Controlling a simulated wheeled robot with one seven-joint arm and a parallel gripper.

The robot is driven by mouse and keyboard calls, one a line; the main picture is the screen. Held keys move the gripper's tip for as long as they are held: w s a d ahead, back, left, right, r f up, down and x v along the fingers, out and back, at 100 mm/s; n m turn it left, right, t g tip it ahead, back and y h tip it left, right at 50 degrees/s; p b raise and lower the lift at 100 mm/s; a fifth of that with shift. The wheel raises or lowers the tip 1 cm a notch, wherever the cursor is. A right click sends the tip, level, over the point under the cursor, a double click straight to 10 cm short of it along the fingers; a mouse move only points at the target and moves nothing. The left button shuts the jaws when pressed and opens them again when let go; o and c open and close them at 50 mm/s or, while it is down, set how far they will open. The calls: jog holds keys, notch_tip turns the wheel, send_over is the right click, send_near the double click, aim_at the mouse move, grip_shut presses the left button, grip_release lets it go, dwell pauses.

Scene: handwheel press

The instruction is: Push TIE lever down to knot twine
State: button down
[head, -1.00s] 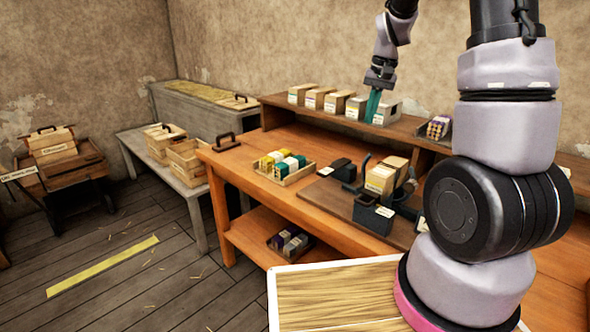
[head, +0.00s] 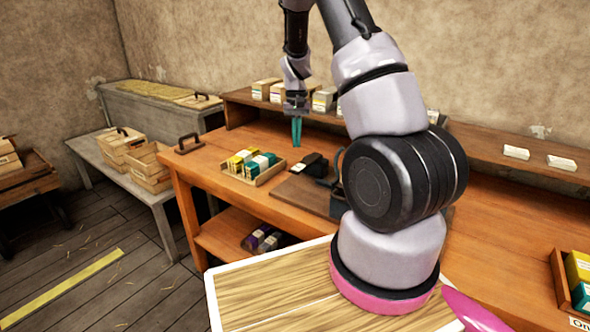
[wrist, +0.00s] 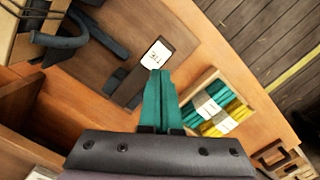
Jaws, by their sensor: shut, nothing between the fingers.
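The TIE lever (wrist: 136,80) is a dark bar with a white label reading TIE, on a brown board on the bench. In the wrist view the label lies just beyond my fingertips. In the head view the dark lever block (head: 314,165) sits right of the tray of bundles. My gripper (head: 297,142) points down above the bench, its teal fingers shut and empty; they also show in the wrist view (wrist: 158,76). The fingers look apart from the lever, but the exact height gap is unclear. My arm hides much of the press and any twine.
A wooden tray (head: 278,173) of green, white and yellow bundles stands close beside the lever. A dark curved handle (wrist: 62,40) is at the upper left of the wrist view. Boxes (head: 262,90) line the back shelf. A black handle (head: 188,143) is at the bench's left end.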

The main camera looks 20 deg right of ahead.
aim_at(297, 167)
jog(key=f, duration=0.6)
jog(key=shift+s+f, duration=0.25)
jog(key=shift+s, duration=0.15)
jog(key=shift+f, duration=0.2)
jog(key=shift+f, duration=2.2)
jog(key=shift+a, duration=0.1)
